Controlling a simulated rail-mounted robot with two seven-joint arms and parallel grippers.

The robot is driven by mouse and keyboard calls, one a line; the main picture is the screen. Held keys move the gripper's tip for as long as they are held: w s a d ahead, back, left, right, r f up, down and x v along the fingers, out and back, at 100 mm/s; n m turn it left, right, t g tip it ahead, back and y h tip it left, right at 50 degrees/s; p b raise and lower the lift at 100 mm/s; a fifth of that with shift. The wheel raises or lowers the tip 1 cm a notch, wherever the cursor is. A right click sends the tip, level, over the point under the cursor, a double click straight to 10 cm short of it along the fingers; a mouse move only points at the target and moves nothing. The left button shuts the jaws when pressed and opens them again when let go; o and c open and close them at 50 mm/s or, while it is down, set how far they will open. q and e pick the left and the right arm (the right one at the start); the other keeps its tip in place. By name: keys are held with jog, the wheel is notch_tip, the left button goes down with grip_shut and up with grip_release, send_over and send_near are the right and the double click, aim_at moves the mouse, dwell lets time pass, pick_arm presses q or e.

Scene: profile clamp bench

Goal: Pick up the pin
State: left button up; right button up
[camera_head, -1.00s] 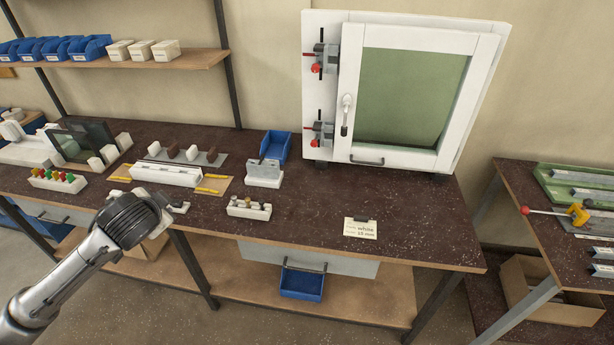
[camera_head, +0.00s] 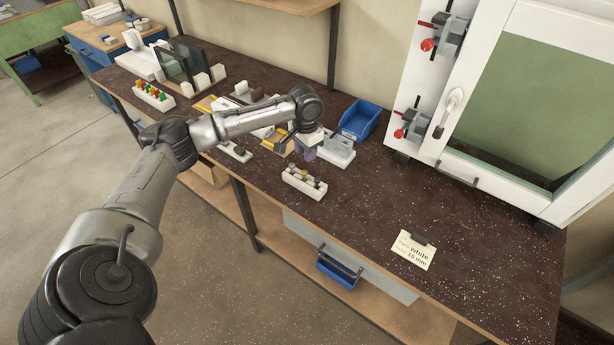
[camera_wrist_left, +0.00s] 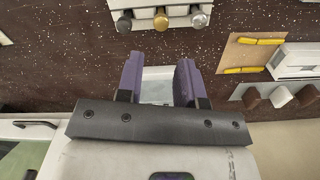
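Which pin the task means is not marked. A white rack (camera_head: 304,182) on the bench holds several short pins. In the left wrist view the rack (camera_wrist_left: 150,4) shows at the top edge, with a black pin (camera_wrist_left: 124,22), a gold pin (camera_wrist_left: 161,18) and a silver pin (camera_wrist_left: 200,18). My left gripper (camera_head: 309,153) is above the bench, just behind the rack in the head view and beside a white block with a grey plate (camera_head: 338,150). In the left wrist view its purple fingers (camera_wrist_left: 159,62) are apart, with no pin between them. My right gripper is out of view.
Another white rack (camera_head: 153,97) holds green, red and yellow pieces. A blue bin (camera_head: 360,120) stands behind the block. A white cabinet (camera_head: 495,110) stands at right. A card (camera_head: 413,250) reads "white 15 mm".

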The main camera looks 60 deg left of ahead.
aim_at(304, 172)
pick_arm(q)
notch_tip(304, 172, down, 4)
jog(key=shift+f, duration=0.15)
jog(key=f, duration=0.1)
jog(key=f+b, duration=0.1)
jog(key=f, duration=0.1)
jog(key=shift+s+f, duration=0.35)
jog(key=shift+f, duration=0.75)
jog(key=shift+c, duration=0.4)
grip_shut()
